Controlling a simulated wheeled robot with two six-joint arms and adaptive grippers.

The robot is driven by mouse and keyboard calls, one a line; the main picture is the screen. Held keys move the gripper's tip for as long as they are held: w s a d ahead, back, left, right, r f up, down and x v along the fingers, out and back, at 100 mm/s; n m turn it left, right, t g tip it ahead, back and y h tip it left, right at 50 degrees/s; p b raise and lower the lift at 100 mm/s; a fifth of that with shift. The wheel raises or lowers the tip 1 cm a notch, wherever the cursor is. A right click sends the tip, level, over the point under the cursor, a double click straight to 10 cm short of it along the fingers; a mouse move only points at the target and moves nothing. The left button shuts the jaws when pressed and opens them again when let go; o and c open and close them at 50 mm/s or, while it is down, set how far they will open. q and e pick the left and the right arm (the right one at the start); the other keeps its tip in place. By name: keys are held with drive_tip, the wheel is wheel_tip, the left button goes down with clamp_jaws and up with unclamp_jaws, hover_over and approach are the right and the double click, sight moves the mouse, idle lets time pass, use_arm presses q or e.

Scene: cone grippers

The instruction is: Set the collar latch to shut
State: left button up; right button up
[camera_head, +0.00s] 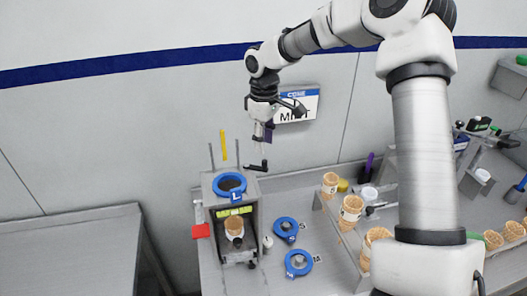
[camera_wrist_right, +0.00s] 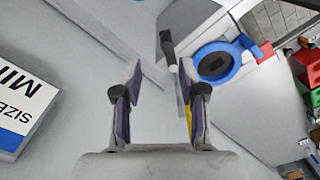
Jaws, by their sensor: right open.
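The cone station (camera_head: 248,215) is a grey box with a blue collar ring (camera_head: 229,185) marked L on top. A black lever (camera_head: 256,166), which looks like the collar latch, sticks out at the ring's back right; it also shows in the right wrist view (camera_wrist_right: 167,46), beside the blue ring (camera_wrist_right: 236,72). I cannot tell whether the latch is open or shut. My right gripper (camera_head: 262,141) points down above and behind the lever. In the right wrist view its fingers (camera_wrist_right: 159,75) are apart with nothing held. My left gripper is not in view.
A yellow post (camera_head: 223,145) and thin rods rise behind the ring. A red tab (camera_head: 201,231) sticks out left. A cone (camera_head: 234,227) stands inside the station. Two loose blue rings (camera_head: 285,230) (camera_head: 298,263) lie right of it. A rack of cones (camera_head: 349,212) stands further right.

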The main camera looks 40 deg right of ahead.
sight(264, 162)
drive_tip(key=f+p, duration=0.1)
drive_tip(key=f, duration=0.2)
drive_tip(key=f+p, duration=0.1)
drive_tip(key=f, duration=0.2)
drive_tip(key=shift+s+a+f, duration=0.1)
drive_tip(key=shift+s+a, duration=0.05)
drive_tip(key=shift+s, duration=0.05)
drive_tip(key=shift+s+a, duration=0.2)
drive_tip(key=c, duration=0.3)
drive_tip(key=shift+s+a+r, duration=0.15)
drive_tip(key=shift+r, duration=0.15)
clamp_jaws()
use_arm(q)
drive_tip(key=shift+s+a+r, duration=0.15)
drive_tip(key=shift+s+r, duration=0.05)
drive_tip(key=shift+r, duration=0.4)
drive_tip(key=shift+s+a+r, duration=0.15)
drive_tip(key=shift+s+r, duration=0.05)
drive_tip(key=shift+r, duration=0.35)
use_arm(e)
drive_tip(key=shift+f, duration=0.1)
